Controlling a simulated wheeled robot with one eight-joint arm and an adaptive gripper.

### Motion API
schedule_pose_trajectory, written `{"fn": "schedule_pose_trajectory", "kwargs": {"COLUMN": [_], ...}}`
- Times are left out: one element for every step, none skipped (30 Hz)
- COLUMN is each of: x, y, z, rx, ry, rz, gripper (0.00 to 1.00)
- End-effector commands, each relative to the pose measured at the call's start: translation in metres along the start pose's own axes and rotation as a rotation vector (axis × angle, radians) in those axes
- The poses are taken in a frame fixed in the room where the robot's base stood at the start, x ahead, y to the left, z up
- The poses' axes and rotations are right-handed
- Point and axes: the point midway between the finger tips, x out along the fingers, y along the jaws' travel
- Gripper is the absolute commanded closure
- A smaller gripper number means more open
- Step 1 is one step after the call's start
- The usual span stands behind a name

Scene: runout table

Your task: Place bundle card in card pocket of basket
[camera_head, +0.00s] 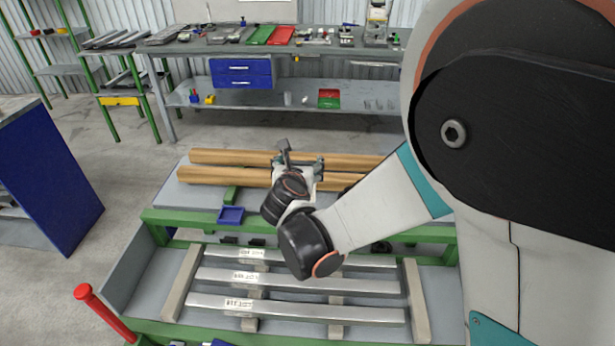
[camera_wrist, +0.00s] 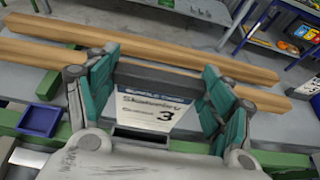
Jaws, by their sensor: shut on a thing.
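The bundle card (camera_wrist: 152,108) is white with a blue header, dark lettering and a large 3. It is held between the teal fingers of my gripper (camera_wrist: 158,75) in the wrist view. In the head view my gripper (camera_head: 302,165) is above the grey-and-green bench, near two long wooden bars. A small blue open-topped holder (camera_head: 231,215) sits at the bench's front edge, left of my gripper. It also shows at the left of the wrist view (camera_wrist: 40,120). I cannot tell for sure which part is the basket's card pocket.
The wooden bars (camera_head: 225,157) lie across the bench top (camera_head: 190,199). In front, several labelled metal bars (camera_head: 300,282) rest on grey supports. A red-topped post (camera_head: 84,292) stands at lower left, a blue panel (camera_head: 50,175) at left. A cluttered workbench (camera_head: 210,47) is behind.

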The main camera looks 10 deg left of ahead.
Motion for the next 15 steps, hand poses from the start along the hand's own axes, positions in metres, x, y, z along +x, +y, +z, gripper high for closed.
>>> {"fn": "schedule_pose_trajectory", "kwargs": {"x": [0.007,0.009,0.011,0.012,0.013,0.015,0.015,0.016,0.016,0.017,0.017,0.018,0.019,0.020,0.022], "y": [0.000,0.000,0.000,0.000,0.000,0.000,0.000,0.000,0.000,0.000,0.000,0.000,0.000,0.000,0.000], "z": [-0.015,-0.020,-0.026,-0.030,-0.033,-0.036,-0.037,-0.039,-0.040,-0.040,-0.041,-0.043,-0.045,-0.048,-0.053], "rx": [0.000,0.000,0.000,0.000,0.000,0.000,0.000,0.000,0.000,0.000,0.000,0.000,0.000,0.000,0.000], "ry": [0.000,0.000,0.000,0.000,0.000,0.000,0.000,0.000,0.000,0.000,0.000,0.000,0.000,0.000,0.000], "rz": [0.000,0.000,0.000,0.000,0.000,0.000,0.000,0.000,0.000,0.000,0.000,0.000,0.000,0.000,0.000], "gripper": [0.49,0.49,0.49,0.49,0.49,0.49,0.49,0.49,0.49,0.49,0.49,0.49,0.49,0.49,0.49]}}
